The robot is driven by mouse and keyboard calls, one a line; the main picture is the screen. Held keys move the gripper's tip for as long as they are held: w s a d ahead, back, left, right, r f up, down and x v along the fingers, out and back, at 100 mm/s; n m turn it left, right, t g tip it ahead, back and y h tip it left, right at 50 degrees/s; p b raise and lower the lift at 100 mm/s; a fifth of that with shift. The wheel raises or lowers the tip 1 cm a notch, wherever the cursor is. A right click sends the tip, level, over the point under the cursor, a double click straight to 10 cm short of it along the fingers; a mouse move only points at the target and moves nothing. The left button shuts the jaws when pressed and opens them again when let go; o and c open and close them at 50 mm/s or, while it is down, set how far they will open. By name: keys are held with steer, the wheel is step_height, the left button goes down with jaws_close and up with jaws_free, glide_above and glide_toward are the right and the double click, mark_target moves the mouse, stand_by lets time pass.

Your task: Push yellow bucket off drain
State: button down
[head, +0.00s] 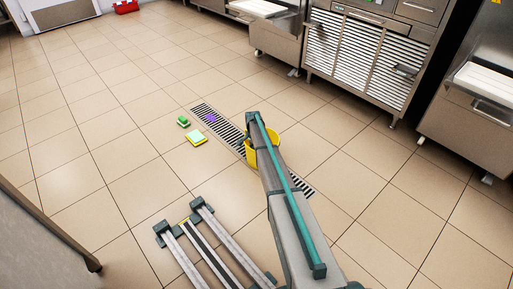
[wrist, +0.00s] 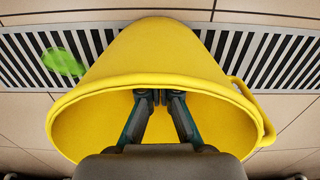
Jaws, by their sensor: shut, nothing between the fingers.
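My gripper (wrist: 157,97) is shut, with nothing between the fingers. Its fingertips are at the bucket's mouth, below the upper rim. I cannot tell whether they touch the bucket. The head view hides the gripper.
A bright green piece (wrist: 63,62) shows on the grate. Steel machines (head: 358,50) stand at the back right. Tiled floor (head: 110,150) at left is mostly clear.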

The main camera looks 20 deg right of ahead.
steer(key=shift+s+a, duration=0.25)
steer(key=shift+a, duration=0.35)
